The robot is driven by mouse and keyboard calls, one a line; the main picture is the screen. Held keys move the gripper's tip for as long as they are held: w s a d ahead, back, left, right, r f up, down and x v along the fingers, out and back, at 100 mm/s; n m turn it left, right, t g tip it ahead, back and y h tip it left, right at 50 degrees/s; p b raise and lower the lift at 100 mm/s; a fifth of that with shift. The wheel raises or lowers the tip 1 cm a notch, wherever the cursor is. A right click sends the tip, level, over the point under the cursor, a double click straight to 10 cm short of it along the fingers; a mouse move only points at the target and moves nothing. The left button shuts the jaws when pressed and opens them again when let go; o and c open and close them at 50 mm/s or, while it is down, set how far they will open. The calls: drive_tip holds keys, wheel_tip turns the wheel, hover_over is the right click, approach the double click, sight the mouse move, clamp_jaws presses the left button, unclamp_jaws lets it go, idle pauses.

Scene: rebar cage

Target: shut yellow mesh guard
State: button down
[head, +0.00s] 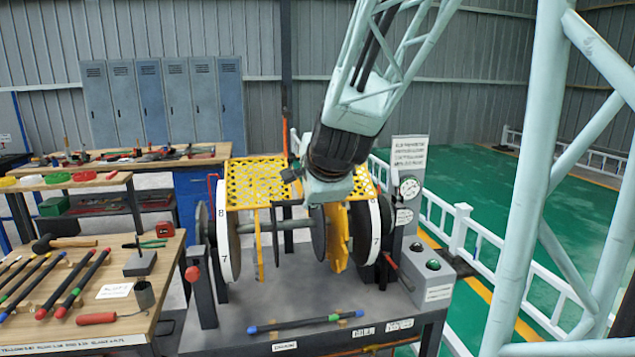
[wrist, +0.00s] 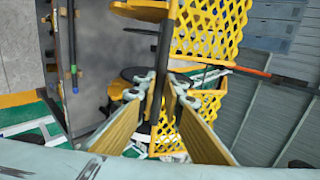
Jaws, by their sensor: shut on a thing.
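The yellow mesh guard (head: 255,182) is raised over the bench machine, its perforated panel lying nearly flat above the discs in the head view. It also shows in the wrist view (wrist: 208,30), at the top right and again below between the fingers. My gripper (head: 328,190) is at the guard's right part in the head view; its fingertips are hidden there by my wrist. In the wrist view my gripper (wrist: 164,90) has its two fingers closed on a dark bar (wrist: 164,50), which runs beside the yellow mesh and looks like the guard's handle.
Below the guard, white-rimmed discs (head: 228,245) and yellow plates (head: 337,238) sit on a shaft. A button box (head: 430,272) stands at right. A wooden tool table (head: 90,285) is at left.

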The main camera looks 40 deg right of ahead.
drive_tip(key=c, duration=2.7)
unclamp_jaws()
drive_tip(key=shift+s, duration=0.25)
drive_tip(key=shift+w, duration=0.1)
drive_tip(key=shift+w+r, duration=0.1)
drive_tip(key=shift+r, duration=0.1)
